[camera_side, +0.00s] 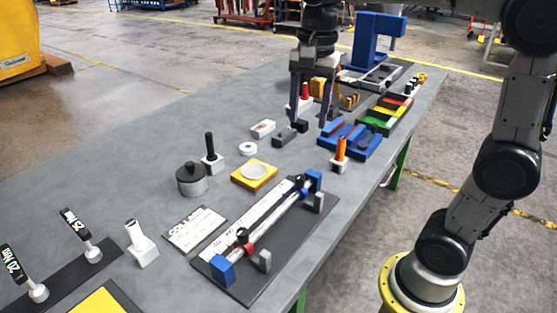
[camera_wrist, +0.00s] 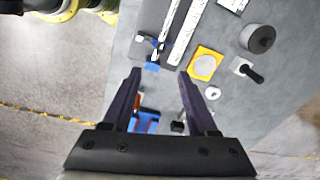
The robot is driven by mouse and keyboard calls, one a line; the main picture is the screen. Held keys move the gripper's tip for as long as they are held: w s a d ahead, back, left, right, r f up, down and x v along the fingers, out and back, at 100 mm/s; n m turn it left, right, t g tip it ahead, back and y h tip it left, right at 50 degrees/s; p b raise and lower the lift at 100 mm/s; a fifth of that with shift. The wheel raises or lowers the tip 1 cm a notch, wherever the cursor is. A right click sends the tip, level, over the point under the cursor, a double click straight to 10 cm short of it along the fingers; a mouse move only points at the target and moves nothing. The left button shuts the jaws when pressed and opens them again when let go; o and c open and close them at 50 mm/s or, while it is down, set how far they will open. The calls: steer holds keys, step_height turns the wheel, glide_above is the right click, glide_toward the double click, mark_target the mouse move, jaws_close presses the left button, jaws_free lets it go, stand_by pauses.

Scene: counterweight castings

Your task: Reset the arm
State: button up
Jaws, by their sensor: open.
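My gripper (camera_side: 307,100) hangs fingers down over the grey workbench (camera_side: 100,168). Its two dark fingers are spread apart and nothing is between them. It also shows in the wrist view (camera_wrist: 158,76), with the bench below. In the side view the fingertips appear near a small dark grey block (camera_side: 284,138) and a blue tray (camera_side: 350,142). I cannot tell the exact height above them.
A rail fixture with blue ends (camera_side: 270,225) lies at the front. Nearby are a yellow plate with a grey disc (camera_side: 254,173), a dark-lidded cylinder (camera_side: 191,180), an orange-handled tool (camera_side: 340,152) and a tall blue frame (camera_side: 372,40).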

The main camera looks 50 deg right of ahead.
steer(key=s+a+n+t, duration=0.2)
steer(key=s+n, duration=0.2)
steer(key=s, duration=0.5)
steer(key=s+f+n+t, duration=0.2)
steer(key=s+f+n, duration=0.3)
steer(key=n, duration=0.6)
steer(key=shift+s+a+f+t, duration=0.25)
steer(key=shift+s+f+t, duration=0.15)
steer(key=shift+f, duration=0.85)
